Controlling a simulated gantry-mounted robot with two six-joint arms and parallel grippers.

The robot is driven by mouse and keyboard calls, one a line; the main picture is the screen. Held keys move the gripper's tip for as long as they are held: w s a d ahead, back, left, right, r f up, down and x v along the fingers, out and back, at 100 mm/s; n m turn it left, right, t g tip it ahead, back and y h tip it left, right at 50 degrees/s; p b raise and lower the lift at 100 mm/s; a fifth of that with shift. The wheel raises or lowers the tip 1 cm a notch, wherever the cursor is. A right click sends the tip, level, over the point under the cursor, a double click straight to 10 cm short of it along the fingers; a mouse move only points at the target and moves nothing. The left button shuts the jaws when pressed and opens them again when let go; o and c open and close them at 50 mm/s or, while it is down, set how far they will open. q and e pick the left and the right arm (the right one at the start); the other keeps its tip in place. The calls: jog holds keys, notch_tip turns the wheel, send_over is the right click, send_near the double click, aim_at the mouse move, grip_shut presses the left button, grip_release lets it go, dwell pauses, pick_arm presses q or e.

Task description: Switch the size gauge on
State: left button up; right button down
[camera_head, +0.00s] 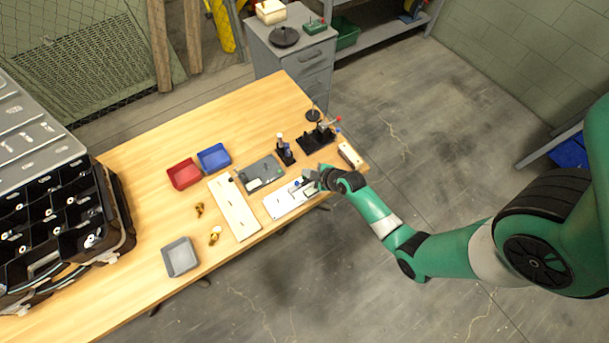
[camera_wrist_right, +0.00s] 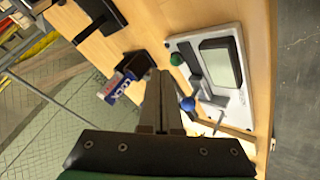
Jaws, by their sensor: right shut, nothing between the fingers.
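The white size gauge (camera_head: 274,207) lies near the front edge of the wooden table in the head view, partly hidden by my right gripper. In the right wrist view the gauge (camera_wrist_right: 240,112) carries a blank grey-green display (camera_wrist_right: 218,62), a green button (camera_wrist_right: 177,59) and a blue ball-tipped part (camera_wrist_right: 187,103). My right gripper (camera_head: 314,181) is over the gauge's right end in the head view. In the right wrist view its fingers (camera_wrist_right: 160,78) are shut and empty, beside the gauge's button side. I cannot tell whether the fingertips touch anything. My left gripper is out of view.
A grey plate device (camera_head: 258,174) and a long white board (camera_head: 232,210) lie left of the gauge. Black stands (camera_head: 316,141) rise behind it. Red (camera_head: 185,174), blue (camera_head: 214,158) and grey (camera_head: 180,257) bins sit farther left. The front left tabletop has free room.

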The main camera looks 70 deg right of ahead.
jog(key=shift+f, duration=0.1)
dwell(0.4)
jog(key=shift+f+b, duration=0.3)
jog(key=shift+b, duration=0.1)
jog(key=shift+f, duration=0.3)
jog(key=shift+r, duration=0.15)
jog(key=shift+r+p, duration=0.4)
jog(key=shift+r, duration=0.2)
notch_tip(320, 180, up, 6)
jog(key=p, duration=0.5)
jog(key=shift+p, duration=0.35)
